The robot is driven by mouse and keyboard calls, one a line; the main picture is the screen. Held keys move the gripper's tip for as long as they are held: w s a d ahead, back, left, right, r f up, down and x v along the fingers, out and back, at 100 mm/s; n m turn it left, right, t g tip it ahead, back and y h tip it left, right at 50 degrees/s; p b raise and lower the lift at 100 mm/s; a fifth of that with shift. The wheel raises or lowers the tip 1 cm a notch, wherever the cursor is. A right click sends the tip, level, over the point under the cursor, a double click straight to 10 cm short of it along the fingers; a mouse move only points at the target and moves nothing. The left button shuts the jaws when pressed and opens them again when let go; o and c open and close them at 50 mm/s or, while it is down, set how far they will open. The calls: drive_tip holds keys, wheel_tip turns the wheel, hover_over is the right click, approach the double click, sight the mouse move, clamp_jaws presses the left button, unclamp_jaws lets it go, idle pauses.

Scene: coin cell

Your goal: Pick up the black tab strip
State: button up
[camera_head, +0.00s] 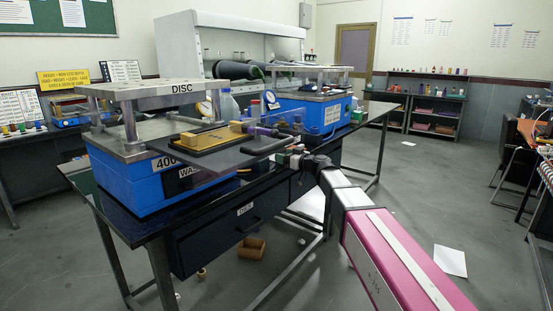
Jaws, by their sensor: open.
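A thin dark flat piece (225,158) lies level at the front of the near blue press, beside a yellow-tan block (206,137). I cannot tell for certain whether this piece is the black tab strip, as no other clear black strip shows. My gripper (286,158) is at the end of my pink and white arm, close to the right end of the dark piece. The gripper is open, its fingers small in the picture. I cannot tell whether they touch the dark piece.
The near blue press (125,178) with a "DISC" top plate stands on the dark table (88,193). A second blue press (310,113) stands behind. A drawer unit hangs below. A small tan box (251,248) and white paper (450,261) lie on the floor.

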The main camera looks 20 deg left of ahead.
drive_tip(key=shift+w+a, duration=0.15)
drive_tip(key=shift+a, duration=0.2)
drive_tip(key=c, duration=1)
drive_tip(key=shift+r, duration=0.1)
